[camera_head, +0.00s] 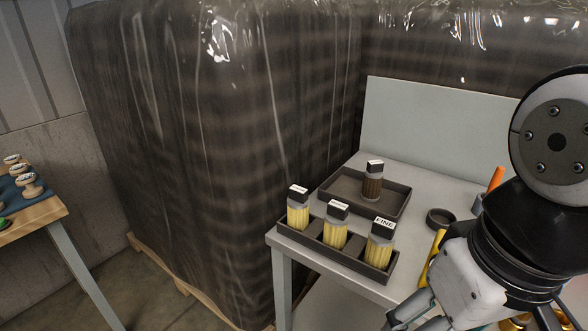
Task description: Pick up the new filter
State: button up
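Three clean yellow pleated filters with dark, white-labelled caps stand upright in separate compartments of a dark rack (312,243) on the grey table: a left one (298,217), a middle one (335,235) and a right one (379,254). The right label seems to read "FINE"; the other labels are too small to read. A brown, dirty-looking filter (372,187) stands in a dark tray (340,197) behind the rack. My gripper (415,318) is at the bottom edge, right of and nearer than the rack, apart from the filters. Its tips are partly cut off.
The grey table (410,182) has a raised back panel (430,125). A dark ring (440,218), an orange item (495,178) and a yellow handle (433,257) are close to my arm. A wrapped pallet stack (210,150) stands left. Another table (35,220) is at far left.

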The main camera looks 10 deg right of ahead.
aim_at(299, 200)
jog(key=i+z, duration=0.4)
jog(key=i+j+z, duration=0.1)
jog(key=i+z, duration=0.25)
